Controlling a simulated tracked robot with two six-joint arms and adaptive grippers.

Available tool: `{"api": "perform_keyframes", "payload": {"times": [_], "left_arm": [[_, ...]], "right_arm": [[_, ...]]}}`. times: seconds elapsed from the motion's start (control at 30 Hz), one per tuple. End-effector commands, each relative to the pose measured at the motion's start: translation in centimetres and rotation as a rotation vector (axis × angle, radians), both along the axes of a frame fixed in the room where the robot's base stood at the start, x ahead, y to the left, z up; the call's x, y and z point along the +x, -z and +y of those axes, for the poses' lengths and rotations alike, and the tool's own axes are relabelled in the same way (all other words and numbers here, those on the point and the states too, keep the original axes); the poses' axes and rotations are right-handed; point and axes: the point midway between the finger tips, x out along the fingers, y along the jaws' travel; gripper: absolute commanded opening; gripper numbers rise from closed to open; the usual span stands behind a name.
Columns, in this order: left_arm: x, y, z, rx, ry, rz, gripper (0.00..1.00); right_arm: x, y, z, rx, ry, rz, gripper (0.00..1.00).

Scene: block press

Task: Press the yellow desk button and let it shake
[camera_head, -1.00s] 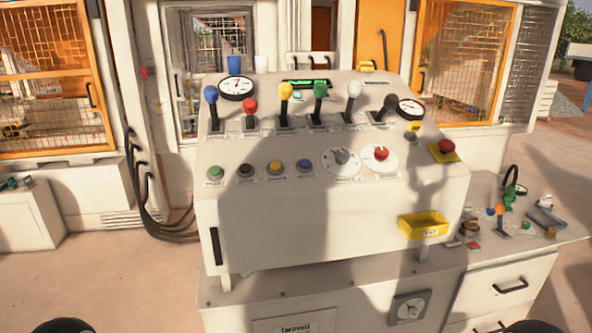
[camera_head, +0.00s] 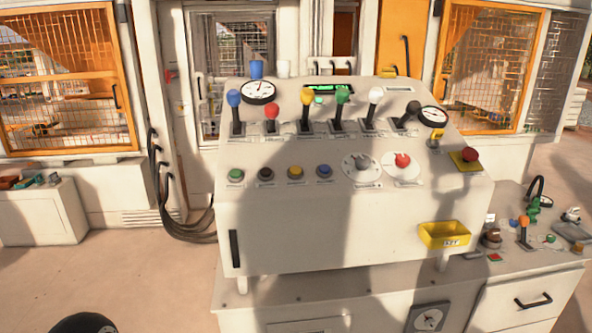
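The yellow desk button (camera_head: 295,172) sits in the lower row on the sloped face of the white control desk (camera_head: 300,230). A green button (camera_head: 236,175) and a dark button (camera_head: 266,173) are to its left, and a blue button (camera_head: 324,171) is to its right. Nothing covers the yellow button. Neither gripper shows. A dark rounded shape at the bottom left edge is too cut off to identify.
Several levers with coloured knobs, such as the yellow-knobbed lever (camera_head: 306,110), stand above the buttons. Two dials and a red mushroom button (camera_head: 470,155) lie to the right. A yellow tray (camera_head: 445,235) hangs low on the front. Open floor lies at left.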

Motion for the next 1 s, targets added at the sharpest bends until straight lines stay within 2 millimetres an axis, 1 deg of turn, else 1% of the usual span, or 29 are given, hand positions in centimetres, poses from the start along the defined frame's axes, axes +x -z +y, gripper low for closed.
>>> {"api": "perform_keyframes", "payload": {"times": [0.03,0.1,0.13,1.0], "left_arm": [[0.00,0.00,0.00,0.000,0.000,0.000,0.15],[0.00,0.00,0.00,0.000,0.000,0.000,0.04],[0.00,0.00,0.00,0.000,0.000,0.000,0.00],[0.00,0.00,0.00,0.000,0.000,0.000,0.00]], "right_arm": [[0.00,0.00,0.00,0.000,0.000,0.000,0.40],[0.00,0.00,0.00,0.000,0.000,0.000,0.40],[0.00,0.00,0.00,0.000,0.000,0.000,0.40],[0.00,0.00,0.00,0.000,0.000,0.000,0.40]]}}
